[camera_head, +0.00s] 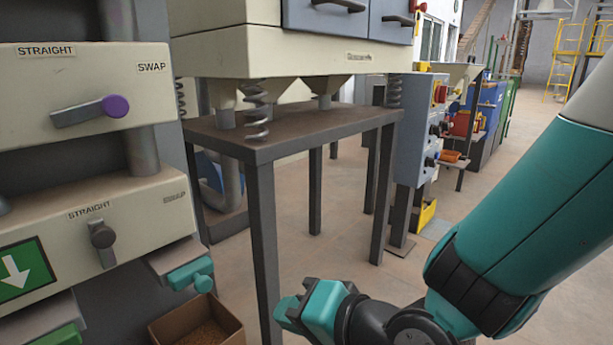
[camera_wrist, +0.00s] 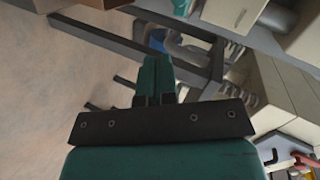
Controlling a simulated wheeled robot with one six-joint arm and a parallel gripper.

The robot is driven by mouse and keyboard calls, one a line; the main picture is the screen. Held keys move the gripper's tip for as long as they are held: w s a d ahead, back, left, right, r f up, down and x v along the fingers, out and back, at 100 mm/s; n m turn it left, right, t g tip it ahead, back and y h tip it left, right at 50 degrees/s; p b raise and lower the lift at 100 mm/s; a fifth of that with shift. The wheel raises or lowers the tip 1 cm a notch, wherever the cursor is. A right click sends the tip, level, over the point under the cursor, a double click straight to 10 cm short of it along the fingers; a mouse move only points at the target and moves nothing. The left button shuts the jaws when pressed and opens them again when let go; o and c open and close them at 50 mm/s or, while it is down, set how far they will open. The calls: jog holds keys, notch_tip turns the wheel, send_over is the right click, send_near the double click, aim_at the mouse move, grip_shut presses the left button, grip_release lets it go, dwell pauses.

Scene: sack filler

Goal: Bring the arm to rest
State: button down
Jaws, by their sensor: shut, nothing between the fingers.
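My arm reaches in from the right edge of the head view, teal and grey, bent low in front of the dark metal stand (camera_head: 290,142). My gripper shows in the wrist view (camera_wrist: 155,78), its teal fingers together with nothing between them. In the head view the wrist's teal end is at the bottom middle, beside the near leg of the stand; the fingertips cannot be made out there. The gripper appears apart from the stand and from the cream machine panels.
A cardboard box (camera_head: 228,322) of grain stands below. A grey control box (camera_head: 416,128) stands behind. The floor at centre right is open.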

jog(key=s+d+r+n+g+h+p, duration=0.35)
jog(key=s+d+r+n, duration=0.2)
jog(key=d, duration=0.35)
jog(key=s+d+r+n+g+h+p, duration=0.25)
jog(key=s+d+r+n+g, duration=0.2)
jog(key=s+d+r, duration=0.35)
notch_tip(320, 180, up, 36)
jog(key=w+p, duration=0.2)
jog(key=p, duration=3.5)
jog(key=shift+w+h, duration=0.25)
jog(key=shift+h, duration=0.05)
jog(key=shift+n, duration=0.3)
